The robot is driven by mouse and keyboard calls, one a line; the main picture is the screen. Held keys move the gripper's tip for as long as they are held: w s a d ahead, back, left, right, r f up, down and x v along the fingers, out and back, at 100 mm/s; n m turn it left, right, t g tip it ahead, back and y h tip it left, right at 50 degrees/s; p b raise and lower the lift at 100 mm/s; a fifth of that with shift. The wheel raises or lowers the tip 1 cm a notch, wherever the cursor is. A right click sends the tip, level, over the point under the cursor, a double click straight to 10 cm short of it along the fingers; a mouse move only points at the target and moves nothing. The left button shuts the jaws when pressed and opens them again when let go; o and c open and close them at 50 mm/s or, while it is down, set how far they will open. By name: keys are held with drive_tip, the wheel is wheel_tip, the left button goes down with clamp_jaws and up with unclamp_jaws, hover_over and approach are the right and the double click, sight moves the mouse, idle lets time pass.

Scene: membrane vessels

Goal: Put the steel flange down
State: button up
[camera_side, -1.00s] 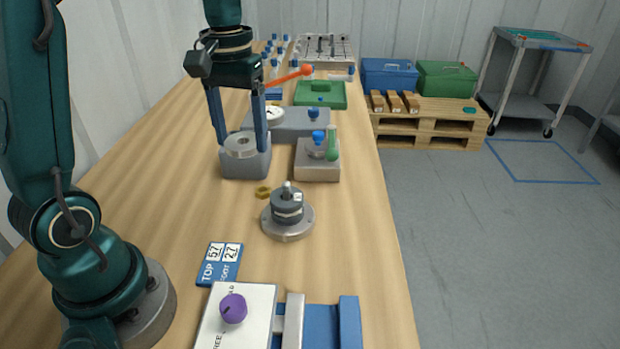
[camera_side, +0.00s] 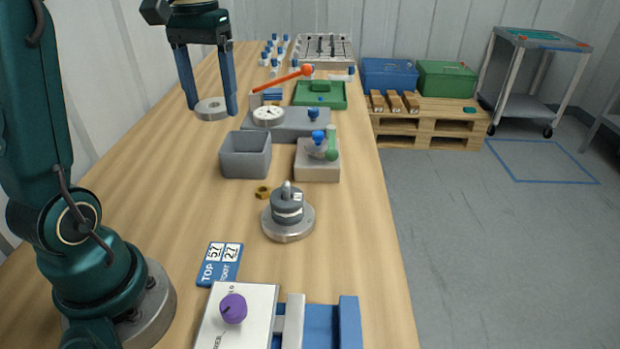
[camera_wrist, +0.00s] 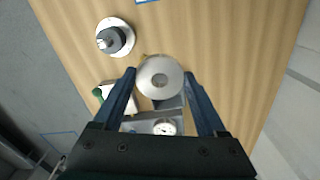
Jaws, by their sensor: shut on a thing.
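The steel flange (camera_side: 212,108) is a flat silver disc with a hole in its middle. My gripper (camera_side: 212,110) is shut on it, with one blue finger at each side, and holds it up in the air. In the wrist view the flange (camera_wrist: 160,77) sits between the two fingertips (camera_wrist: 160,76). In the side view it appears above and left of an open grey box (camera_side: 245,160) on the wooden table. In the wrist view the flange hides most of that box.
A grey fixture with a dial gauge (camera_side: 268,115) stands behind the box. A block with a green-handled tool (camera_side: 332,142) is to its right. A stacked round part on a steel base (camera_side: 288,218) and a brass nut (camera_side: 263,192) lie nearer. The table's left side (camera_side: 160,180) is bare.

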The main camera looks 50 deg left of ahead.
sight(218, 108)
drive_tip(key=f+m, duration=0.2)
drive_tip(key=d+f+m, duration=0.1)
drive_tip(key=f+m, duration=0.1)
drive_tip(key=shift+w+d+f+m, duration=0.1)
drive_tip(key=shift+d+f+m, duration=0.05)
drive_tip(key=shift+m, duration=0.15)
drive_tip(key=d+f+m, duration=0.1)
drive_tip(key=d+f, duration=0.3)
drive_tip(key=d, duration=0.1)
drive_tip(key=s+d+f+m, duration=0.1)
drive_tip(key=d+f+m, duration=0.1)
drive_tip(key=d+f, duration=0.2)
drive_tip(key=s+d+f+m, duration=0.1)
drive_tip(key=d+f, duration=0.2)
drive_tip(key=d, duration=0.4)
drive_tip(key=shift+d+f, duration=0.1)
drive_tip(key=shift+f, duration=0.3)
drive_tip(key=shift+d+f, duration=0.15)
drive_tip(key=shift+f, duration=1.9)
drive_tip(key=shift+f, duration=0.1)
